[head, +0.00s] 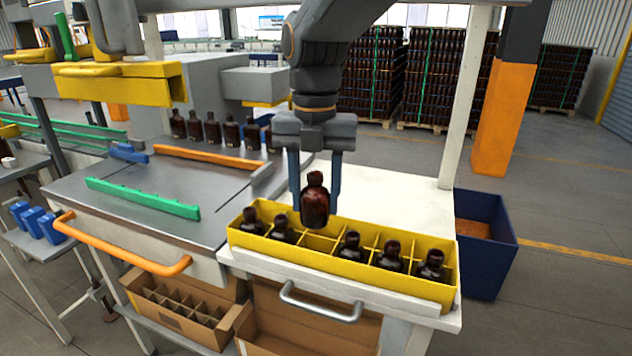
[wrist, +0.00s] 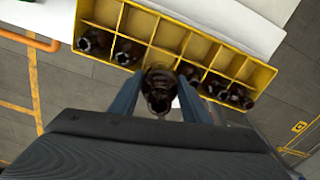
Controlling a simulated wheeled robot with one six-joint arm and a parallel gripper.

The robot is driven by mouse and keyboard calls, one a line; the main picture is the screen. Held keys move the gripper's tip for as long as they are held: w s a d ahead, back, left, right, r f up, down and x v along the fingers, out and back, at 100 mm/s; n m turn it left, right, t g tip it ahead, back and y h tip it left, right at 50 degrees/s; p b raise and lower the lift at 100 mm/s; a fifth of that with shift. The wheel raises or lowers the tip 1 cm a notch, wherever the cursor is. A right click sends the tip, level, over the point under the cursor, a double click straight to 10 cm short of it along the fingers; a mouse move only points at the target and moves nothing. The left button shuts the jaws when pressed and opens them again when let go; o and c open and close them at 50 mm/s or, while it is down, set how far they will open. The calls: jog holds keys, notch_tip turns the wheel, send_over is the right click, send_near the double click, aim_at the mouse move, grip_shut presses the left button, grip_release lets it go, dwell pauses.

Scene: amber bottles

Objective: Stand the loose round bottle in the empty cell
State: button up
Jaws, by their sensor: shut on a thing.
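A dark amber round bottle (head: 315,203) hangs upright in my gripper (head: 315,190), which is shut on it. The bottle is above the yellow crate (head: 345,266) at the front of the white table. The wrist view shows the bottle (wrist: 158,88) between the two blue fingers, with the crate (wrist: 262,78) beyond it. In the head view, two bottles (head: 282,230) stand in the front row at the left and three (head: 391,257) at the right. A front-row cell between these groups looks empty, partly below the held bottle. The back-row cells look empty too.
The white tabletop (head: 395,195) behind the crate is clear. Several amber bottles (head: 212,130) stand on the machine at the left, near an orange rail (head: 205,157). A dark blue bin (head: 484,245) stands right of the table. A white post (head: 466,100) rises behind the crate.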

jog(key=shift+w+d+f, duration=0.1)
jog(key=shift+f, duration=0.1)
notch_tip(320, 180, down, 3)
jog(key=b, duration=0.3)
jog(key=shift+f, duration=0.1)
jog(key=shift+f+b, duration=1.05)
jog(key=shift+f, duration=1.15)
jog(key=o, duration=1.2)
notch_tip(320, 180, up, 8)
jog(key=shift+f+b, duration=0.1)
jog(key=shift+b, duration=0.5)
